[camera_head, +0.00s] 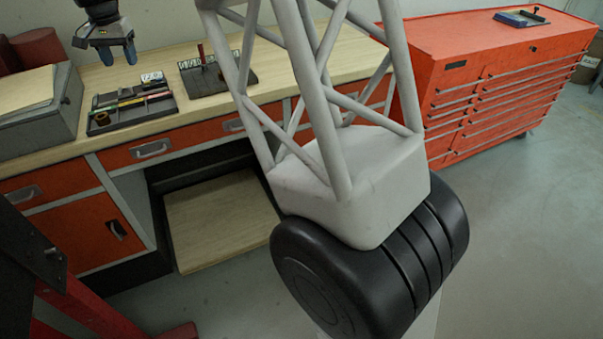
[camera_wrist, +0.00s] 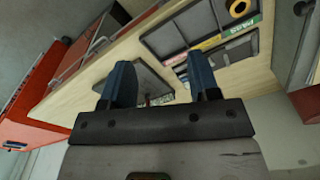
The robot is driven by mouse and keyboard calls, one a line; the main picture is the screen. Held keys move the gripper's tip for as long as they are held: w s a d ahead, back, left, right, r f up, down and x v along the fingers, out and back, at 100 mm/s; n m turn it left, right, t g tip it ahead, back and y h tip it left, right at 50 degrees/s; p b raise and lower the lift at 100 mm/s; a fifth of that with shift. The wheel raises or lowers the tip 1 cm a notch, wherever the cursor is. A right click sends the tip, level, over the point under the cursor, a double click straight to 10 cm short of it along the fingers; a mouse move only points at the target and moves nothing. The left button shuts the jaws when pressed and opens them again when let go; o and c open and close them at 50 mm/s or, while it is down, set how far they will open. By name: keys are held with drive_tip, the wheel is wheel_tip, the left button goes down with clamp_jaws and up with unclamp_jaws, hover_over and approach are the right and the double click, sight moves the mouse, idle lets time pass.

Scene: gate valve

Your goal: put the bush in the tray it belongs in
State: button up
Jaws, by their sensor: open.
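My gripper (camera_head: 118,55) is open and empty above the workbench at the upper left. Its two blue fingers also show in the wrist view (camera_wrist: 163,85), apart with nothing between them. A dark compartment tray (camera_head: 92,128) with coloured strips and labels lies on the bench below it. A yellow ring with a dark centre (camera_head: 102,118) sits in that tray's near left part; it also shows in the wrist view (camera_wrist: 238,8). I cannot tell whether this ring is the bush. A second dark tray (camera_head: 240,82) with white labels and a red upright piece lies to its right.
A grey box (camera_head: 62,113) stands on the bench at the left. The wooden bench top (camera_head: 320,70) is clear right of the second tray.

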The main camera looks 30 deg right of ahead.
drive_tip(key=s+d+r+n+t, duration=0.1)
drive_tip(key=s+d+r, duration=0.1)
drive_tip(key=s+d, duration=0.8)
drive_tip(key=s+d+r+n, duration=0.15)
drive_tip(key=s+d, duration=0.55)
drive_tip(key=s, duration=0.8)
drive_tip(key=s+d+f, duration=0.2)
drive_tip(key=s+f, duration=0.1)
drive_tip(key=s, duration=0.6)
drive_tip(key=s+d+f+n, duration=0.1)
drive_tip(key=s+d+f, duration=0.2)
drive_tip(key=s, duration=0.6)
drive_tip(key=s+d+f+n+t, duration=0.1)
drive_tip(key=s+d+f, duration=0.2)
drive_tip(key=s, duration=0.7)
drive_tip(key=shift+d, duration=0.25)
drive_tip(key=shift+f, duration=0.1)
